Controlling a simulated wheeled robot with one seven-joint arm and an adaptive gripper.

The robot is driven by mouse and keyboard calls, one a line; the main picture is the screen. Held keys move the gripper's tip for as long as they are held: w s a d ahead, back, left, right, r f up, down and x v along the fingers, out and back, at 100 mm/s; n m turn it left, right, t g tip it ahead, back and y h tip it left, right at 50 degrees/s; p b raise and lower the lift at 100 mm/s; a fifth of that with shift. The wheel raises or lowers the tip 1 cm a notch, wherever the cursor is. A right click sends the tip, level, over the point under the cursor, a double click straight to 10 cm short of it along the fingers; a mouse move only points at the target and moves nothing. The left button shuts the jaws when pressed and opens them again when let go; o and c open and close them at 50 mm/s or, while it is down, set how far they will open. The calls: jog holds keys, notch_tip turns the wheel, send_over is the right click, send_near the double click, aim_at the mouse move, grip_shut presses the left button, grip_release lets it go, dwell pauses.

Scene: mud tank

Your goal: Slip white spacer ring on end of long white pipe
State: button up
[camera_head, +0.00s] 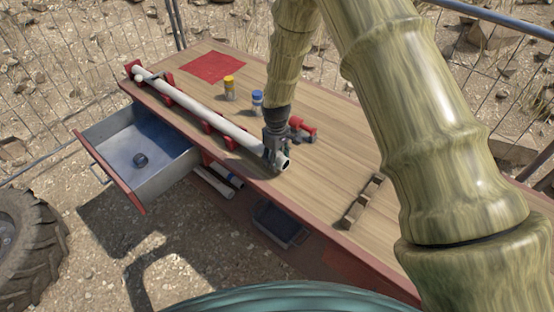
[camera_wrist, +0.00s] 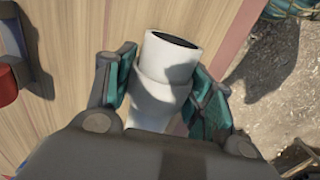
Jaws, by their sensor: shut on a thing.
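The long white pipe (camera_head: 200,110) lies along the bench's front edge in red supports. My gripper (camera_head: 276,158) is at its near right end, pointing down. In the wrist view the fingers of my gripper (camera_wrist: 165,88) are shut on both sides of a stepped white cylinder. The wider part between the fingers looks like the white spacer ring (camera_wrist: 163,97), around the pipe. A narrower white end (camera_wrist: 168,60) with a dark opening sticks out beyond it. The seam between ring and pipe is hard to make out. My gripper hides much of this in the head view.
A yellow jar (camera_head: 229,88) and a blue-capped jar (camera_head: 257,102) stand behind the pipe. A red tool (camera_head: 300,126) is close to my gripper. An open drawer (camera_head: 110,165) juts out at left. A wooden rack (camera_head: 362,203) lies to the right. Bare bench lies between.

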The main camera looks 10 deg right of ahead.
jog(key=shift+w+a, duration=0.75)
jog(key=shift+w, duration=0.1)
jog(key=o, duration=0.9)
